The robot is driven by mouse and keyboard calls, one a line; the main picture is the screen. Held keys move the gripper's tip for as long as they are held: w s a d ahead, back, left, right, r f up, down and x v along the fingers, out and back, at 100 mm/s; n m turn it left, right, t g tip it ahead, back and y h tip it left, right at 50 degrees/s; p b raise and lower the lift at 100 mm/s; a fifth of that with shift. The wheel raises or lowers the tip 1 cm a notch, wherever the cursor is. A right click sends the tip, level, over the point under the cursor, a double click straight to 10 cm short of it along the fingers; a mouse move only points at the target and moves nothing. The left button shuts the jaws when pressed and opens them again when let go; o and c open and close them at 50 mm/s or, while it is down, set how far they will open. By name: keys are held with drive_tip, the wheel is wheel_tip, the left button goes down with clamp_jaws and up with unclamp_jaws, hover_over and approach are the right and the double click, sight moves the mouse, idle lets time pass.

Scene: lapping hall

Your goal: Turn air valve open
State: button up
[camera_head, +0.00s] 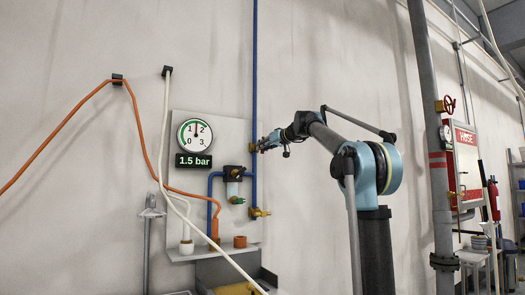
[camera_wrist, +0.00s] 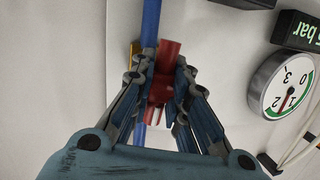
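The air valve has a red handle (camera_wrist: 168,58) on the blue pipe (camera_wrist: 151,25) in the wrist view. My gripper (camera_wrist: 164,72) has its two fingers on either side of the red handle, and they look closed on it. In the head view my gripper (camera_head: 262,144) is at the vertical blue pipe (camera_head: 255,60), to the right of the gauge panel, and hides most of the valve. The round gauge (camera_head: 195,134) has its needle near the middle of the dial, and the display (camera_head: 194,161) below reads 1.5 bar.
A regulator (camera_head: 234,173) and a brass fitting (camera_head: 259,212) sit below my gripper. An orange hose (camera_head: 147,130) and a white hose (camera_head: 166,115) hang at the left.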

drive_tip(key=o, duration=0.4)
drive_tip(key=shift+c, duration=0.2)
drive_tip(key=v, duration=1.2)
drive_tip(key=shift+f, duration=0.15)
drive_tip(key=s+d+f+m+g+h, duration=0.2)
drive_tip(key=s+d+f, duration=0.4)
drive_tip(key=s+f, duration=0.8)
drive_tip(key=s+d+f+m+g+h, duration=0.3)
drive_tip(key=s+f, duration=1.2)
drive_tip(key=f, duration=1.9)
drive_tip(key=s+d+f+m+g+h, duration=0.3)
drive_tip(key=s+d+f+h, duration=0.3)
drive_tip(key=s+f, duration=0.9)
drive_tip(key=d+f+g, duration=0.1)
drive_tip(key=d+f, duration=0.2)
drive_tip(key=f, duration=0.6)
drive_tip(key=shift+s+d+h, duration=0.2)
drive_tip(key=shift+d+h, duration=0.1)
drive_tip(key=shift+d, duration=0.05)
